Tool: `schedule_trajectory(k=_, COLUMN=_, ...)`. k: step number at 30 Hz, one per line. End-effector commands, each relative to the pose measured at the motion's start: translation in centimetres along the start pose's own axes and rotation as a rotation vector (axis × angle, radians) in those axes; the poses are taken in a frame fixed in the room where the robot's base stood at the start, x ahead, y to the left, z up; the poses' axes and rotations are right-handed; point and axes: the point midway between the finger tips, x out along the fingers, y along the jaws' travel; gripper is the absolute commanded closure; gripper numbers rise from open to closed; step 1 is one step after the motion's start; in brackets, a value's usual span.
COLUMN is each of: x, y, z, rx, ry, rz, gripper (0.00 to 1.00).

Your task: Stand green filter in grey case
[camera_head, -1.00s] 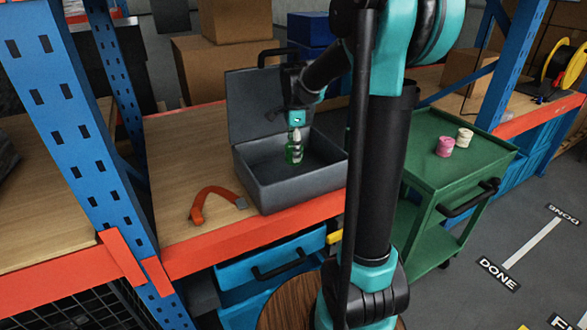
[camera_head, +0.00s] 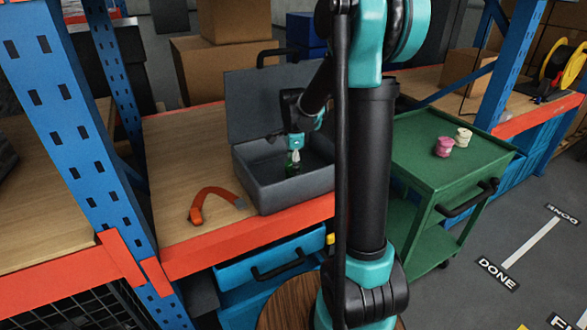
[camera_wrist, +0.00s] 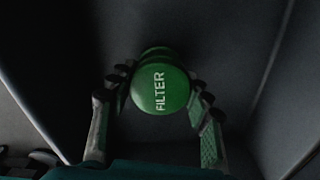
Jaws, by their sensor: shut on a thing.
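The green filter (camera_wrist: 160,88) is a round cylinder with FILTER lettered on its top, seen from above in the wrist view. My gripper (camera_wrist: 158,100) is shut on it, with a finger on each side. In the head view the green filter (camera_head: 292,163) is upright and small below my gripper (camera_head: 295,153). The open grey case (camera_head: 300,199) stands on the wooden shelf with its lid raised at the back. The filter is inside the case, low between its walls. I cannot tell whether its base touches the case floor.
An orange curved strap-like thing (camera_head: 213,198) lies on the shelf left of the case. A green cart (camera_head: 420,140) at the right carries a pink can (camera_head: 444,147) and a cream can (camera_head: 463,136). A blue rack post (camera_head: 75,120) stands at the left.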

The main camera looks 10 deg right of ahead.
Motion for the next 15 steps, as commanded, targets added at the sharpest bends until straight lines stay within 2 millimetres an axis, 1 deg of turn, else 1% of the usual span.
schedule_trajectory(k=1, x=0.06, y=-0.02, z=0.0, rx=0.0, ry=0.0, rz=0.0, gripper=0.49)
schedule_trajectory(k=5, x=0.04, y=-0.01, z=0.0, rx=0.0, ry=0.0, rz=0.0, gripper=0.33)
schedule_trajectory(k=6, x=0.04, y=-0.01, z=0.0, rx=0.0, ry=0.0, rz=0.0, gripper=0.3)
schedule_trajectory(k=15, x=-0.08, y=0.01, z=0.0, rx=0.0, ry=0.0, rz=0.0, gripper=0.3)
